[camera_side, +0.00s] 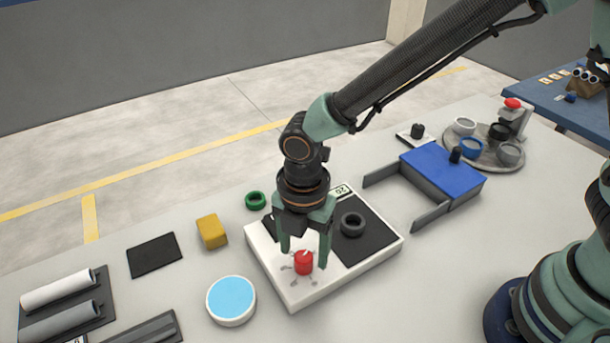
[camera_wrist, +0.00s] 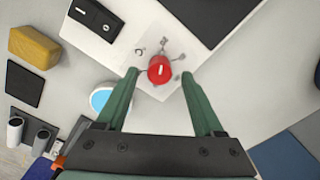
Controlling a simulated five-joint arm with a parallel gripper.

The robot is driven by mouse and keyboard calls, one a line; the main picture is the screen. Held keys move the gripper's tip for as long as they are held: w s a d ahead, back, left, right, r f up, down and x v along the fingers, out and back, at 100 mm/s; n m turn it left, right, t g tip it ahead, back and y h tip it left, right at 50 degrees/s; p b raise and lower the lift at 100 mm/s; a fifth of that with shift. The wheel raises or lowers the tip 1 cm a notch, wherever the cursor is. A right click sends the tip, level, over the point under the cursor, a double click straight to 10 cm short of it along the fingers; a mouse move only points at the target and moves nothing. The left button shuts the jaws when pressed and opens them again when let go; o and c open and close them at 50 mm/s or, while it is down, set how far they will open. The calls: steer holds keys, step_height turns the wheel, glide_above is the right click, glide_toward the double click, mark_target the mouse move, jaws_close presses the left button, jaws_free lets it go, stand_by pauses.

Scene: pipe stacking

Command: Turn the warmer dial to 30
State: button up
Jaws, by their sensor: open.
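The red dial (camera_side: 304,262) with a white pointer mark stands on the white warmer plate (camera_side: 290,292), with small marks around it. In the wrist view the dial (camera_wrist: 160,69) sits just beyond the fingertips, between their lines. My gripper (camera_side: 304,255) points down over the dial, its green fingers open and spread to either side. In the wrist view my gripper (camera_wrist: 160,85) is empty. The warmer's dark pad (camera_side: 372,238) carries a dark ring (camera_side: 352,223). A small label (camera_side: 341,191) at the back edge appears to read 20.
A white-rimmed blue disc (camera_side: 231,300), a yellow block (camera_side: 212,231) and a green ring (camera_side: 255,201) lie left of the warmer. A blue block with grey rails (camera_side: 442,174) and a round tray of rings (camera_side: 485,165) stand right. Table in front of the warmer is clear.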

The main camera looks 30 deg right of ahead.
steer(key=shift+f, duration=1.25)
jaws_close()
steer(key=shift+m, duration=0.4)
steer(key=m, duration=0.5)
steer(key=shift+m, duration=0.4)
steer(key=m, duration=0.5)
